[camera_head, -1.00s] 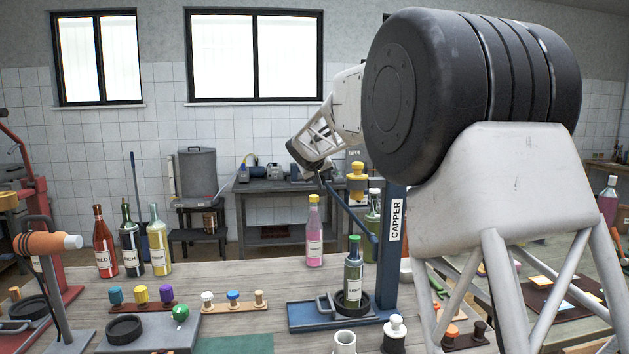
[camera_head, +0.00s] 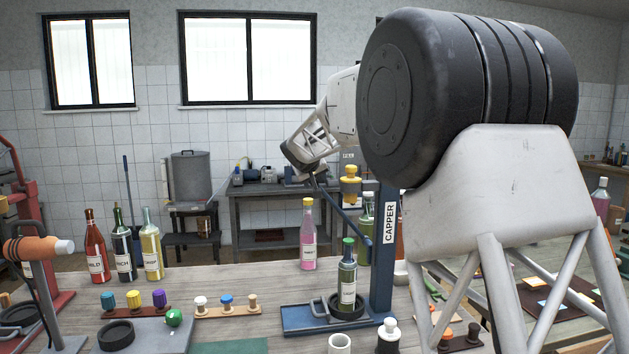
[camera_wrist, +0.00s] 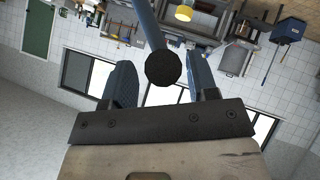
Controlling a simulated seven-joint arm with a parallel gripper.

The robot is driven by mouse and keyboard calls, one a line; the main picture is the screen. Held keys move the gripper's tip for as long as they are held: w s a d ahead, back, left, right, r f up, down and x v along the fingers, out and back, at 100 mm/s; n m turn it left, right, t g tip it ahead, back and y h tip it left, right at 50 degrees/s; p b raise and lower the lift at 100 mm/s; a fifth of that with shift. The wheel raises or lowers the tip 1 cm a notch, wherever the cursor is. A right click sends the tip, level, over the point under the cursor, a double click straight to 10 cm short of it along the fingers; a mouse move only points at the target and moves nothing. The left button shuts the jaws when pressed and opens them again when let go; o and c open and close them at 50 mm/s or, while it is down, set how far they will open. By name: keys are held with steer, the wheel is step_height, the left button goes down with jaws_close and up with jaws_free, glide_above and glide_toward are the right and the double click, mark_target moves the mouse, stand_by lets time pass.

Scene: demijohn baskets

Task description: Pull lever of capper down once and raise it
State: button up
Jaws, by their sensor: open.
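The blue capper (camera_head: 384,275) stands on the table with its "CAPPER" label on the upright post. Its lever (camera_head: 352,222) slants up to the left from the post toward my gripper (camera_head: 312,178). A dark bottle with a green cap (camera_head: 347,283) stands upright on the capper base. In the wrist view, the lever (camera_wrist: 147,25) ends in a black round knob (camera_wrist: 163,68) between the two blue fingers of my gripper (camera_wrist: 163,82). The fingers are open, with gaps visible on both sides of the knob. In the head view my arm partly hides the gripper.
Red (camera_head: 96,250), dark (camera_head: 122,250) and yellow (camera_head: 151,248) bottles stand at left. Racks of coloured stoppers (camera_head: 133,308) lie in front of them.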

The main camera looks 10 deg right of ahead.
steer(key=v, duration=0.7)
steer(key=shift+s, duration=0.15)
stand_by(0.3)
steer(key=s+d+f+m+g+y, duration=0.1)
steer(key=s+d+f+g, duration=0.15)
steer(key=s, duration=1.25)
steer(key=s+d+f+g, duration=0.1)
steer(key=s+f, duration=0.3)
steer(key=s, duration=1.1)
steer(key=s+f+g+y, duration=0.1)
steer(key=s+f, duration=0.4)
steer(key=s, duration=0.6)
steer(key=s+a+f+m+g+y, duration=0.1)
steer(key=s+f, duration=0.5)
steer(key=s, duration=0.4)
steer(key=s+f+g, duration=0.1)
steer(key=s+f, duration=0.4)
steer(key=s, duration=0.6)
steer(key=shift+s+a+f+y, duration=0.2)
steer(key=shift+s+y, duration=0.2)
steer(key=shift+c, duration=0.3)
